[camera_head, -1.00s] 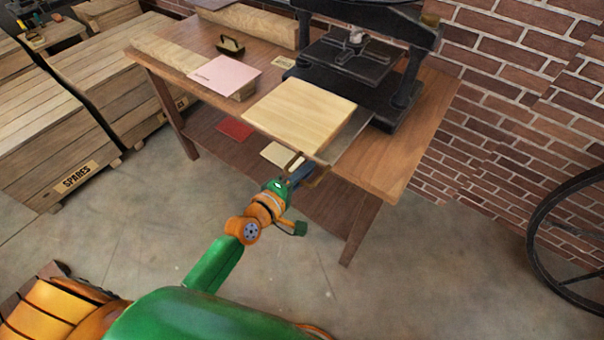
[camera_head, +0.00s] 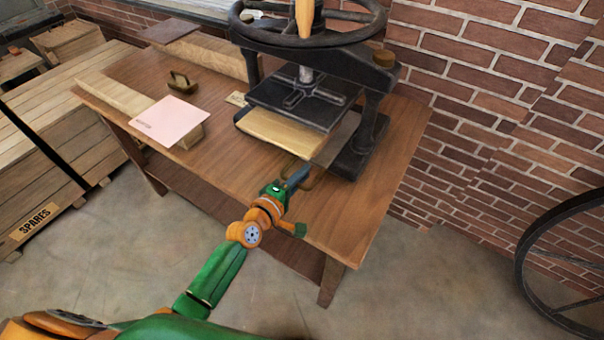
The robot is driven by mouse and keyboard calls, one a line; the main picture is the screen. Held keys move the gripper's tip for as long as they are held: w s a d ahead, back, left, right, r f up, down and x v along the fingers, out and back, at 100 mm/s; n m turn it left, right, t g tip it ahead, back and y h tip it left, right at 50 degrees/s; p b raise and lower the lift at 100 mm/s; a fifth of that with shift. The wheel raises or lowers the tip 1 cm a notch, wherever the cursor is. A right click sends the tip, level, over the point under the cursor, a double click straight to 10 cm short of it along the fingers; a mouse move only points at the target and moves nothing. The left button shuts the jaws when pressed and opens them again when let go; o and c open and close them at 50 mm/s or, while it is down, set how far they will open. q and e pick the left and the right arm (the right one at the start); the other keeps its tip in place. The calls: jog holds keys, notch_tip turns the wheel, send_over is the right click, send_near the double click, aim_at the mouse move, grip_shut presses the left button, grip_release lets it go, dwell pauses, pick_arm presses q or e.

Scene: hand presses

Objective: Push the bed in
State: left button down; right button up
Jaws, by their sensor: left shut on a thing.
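The black hand press (camera_head: 368,110) stands on the wooden table, with its dark platen (camera_head: 300,98) raised. The grey metal bed (camera_head: 341,138) lies low in the press and shows along its right side. A pale wooden board (camera_head: 278,133) lies on the bed, its back part under the platen and its front part sticking out. My left gripper (camera_head: 301,181) is at the bed's front edge, shut on the bed's handle (camera_head: 314,180); the fingers partly hide the grip. My right gripper is not in view.
A pink sheet (camera_head: 168,121) lies on a block at the table's left, with a small brass-coloured handled tool (camera_head: 181,82) behind it. A brick wall stands behind on the right, and a large spoked wheel (camera_head: 530,262) is at the far right. Crates (camera_head: 45,180) stand left.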

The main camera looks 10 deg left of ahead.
pick_arm(q)
jog(key=shift+w, duration=0.2)
jog(key=c, duration=0.9)
grip_release()
jog(key=p+v, duration=0.1)
jog(key=v, duration=0.6)
jog(key=shift+s, duration=0.2)
jog(key=shift+w, duration=0.1)
jog(key=shift+d, duration=0.1)
